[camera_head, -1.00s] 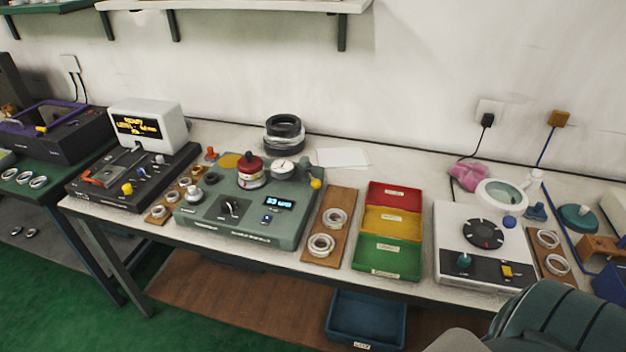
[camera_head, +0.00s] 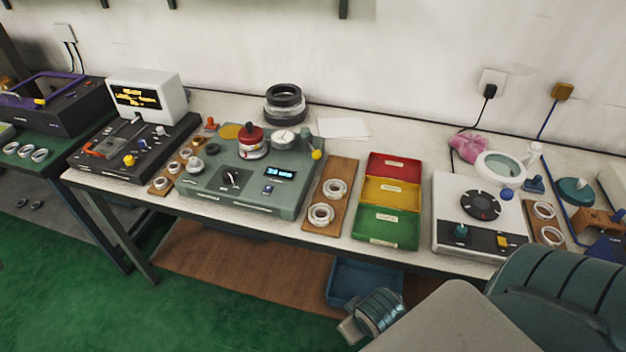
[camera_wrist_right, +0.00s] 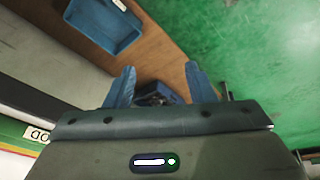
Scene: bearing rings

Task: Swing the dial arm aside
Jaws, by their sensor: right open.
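The green-grey gauge station (camera_head: 222,188) stands on the bench in the head view. On it are a red-topped round part (camera_head: 251,141), a white dial (camera_head: 284,138) beside it to the right, and a yellow knob (camera_head: 316,155) at the station's right edge, which appears to belong to the dial arm. The dial sits close to the red-topped part. My right gripper (camera_wrist_right: 159,86) is open and empty in the right wrist view, pointing down past the bench edge, away from the dial arm. My left gripper is not in view.
Rings lie on a wooden board (camera_head: 346,170) right of the station. Red, yellow and green trays (camera_head: 388,228) follow, then a white device (camera_head: 466,181). Black rings (camera_head: 284,104) are stacked behind. A blue bin (camera_wrist_right: 103,27) sits on the lower shelf, below the bench.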

